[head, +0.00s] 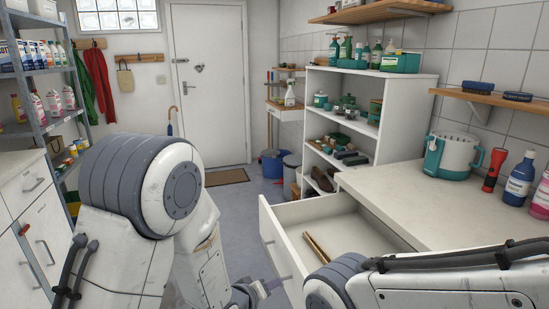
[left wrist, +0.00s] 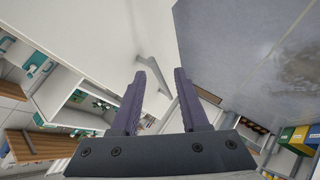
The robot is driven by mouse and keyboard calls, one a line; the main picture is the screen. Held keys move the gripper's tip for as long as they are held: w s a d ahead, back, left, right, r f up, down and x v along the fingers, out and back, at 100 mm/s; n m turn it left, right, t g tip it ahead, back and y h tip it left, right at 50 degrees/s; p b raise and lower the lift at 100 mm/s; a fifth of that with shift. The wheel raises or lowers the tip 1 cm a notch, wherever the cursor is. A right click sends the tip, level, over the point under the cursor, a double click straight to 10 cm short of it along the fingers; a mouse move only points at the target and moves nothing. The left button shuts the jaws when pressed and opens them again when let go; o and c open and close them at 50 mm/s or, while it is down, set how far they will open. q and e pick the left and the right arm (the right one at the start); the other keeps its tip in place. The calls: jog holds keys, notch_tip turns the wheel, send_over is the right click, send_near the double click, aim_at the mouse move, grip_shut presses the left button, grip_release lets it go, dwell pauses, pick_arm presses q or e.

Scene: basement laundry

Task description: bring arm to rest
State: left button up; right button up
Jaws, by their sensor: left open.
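My left arm fills the lower left of the head view. Its gripper (head: 268,287) shows partly at the bottom, beside the front of the open drawer (head: 287,238). In the left wrist view the two purple fingers of the left gripper (left wrist: 165,72) stand apart with nothing between them. A pale handle (left wrist: 155,55) on a white front shows beyond the fingertips, and I cannot tell how far off it is. My right arm (head: 420,290) crosses the lower right of the head view; its gripper is out of view.
The drawer holds thin wooden sticks (head: 316,248). The white counter (head: 420,195) carries a white-and-teal bucket (head: 449,156), a red flashlight (head: 495,168) and bottles. A white shelf unit (head: 320,90) stands behind.

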pick_arm(q)
jog(key=s+a+r+m+g+y, duration=0.1)
jog(key=s+r+m+g, duration=0.25)
jog(key=s, duration=0.55)
jog(key=s+a+r+m+g+y, duration=0.1)
jog(key=s+r+m+g+y, duration=0.2)
jog(key=s, duration=0.5)
jog(key=s+a+r+m+g, duration=0.1)
jog(key=s+r+m+g, duration=0.15)
jog(key=s+m, duration=0.45)
jog(key=s+r+n+p, duration=0.2)
jog(key=s+r+p, duration=0.1)
jog(key=r+p, duration=1)
jog(key=shift+r+g, duration=0.25)
jog(key=shift+g, duration=0.15)
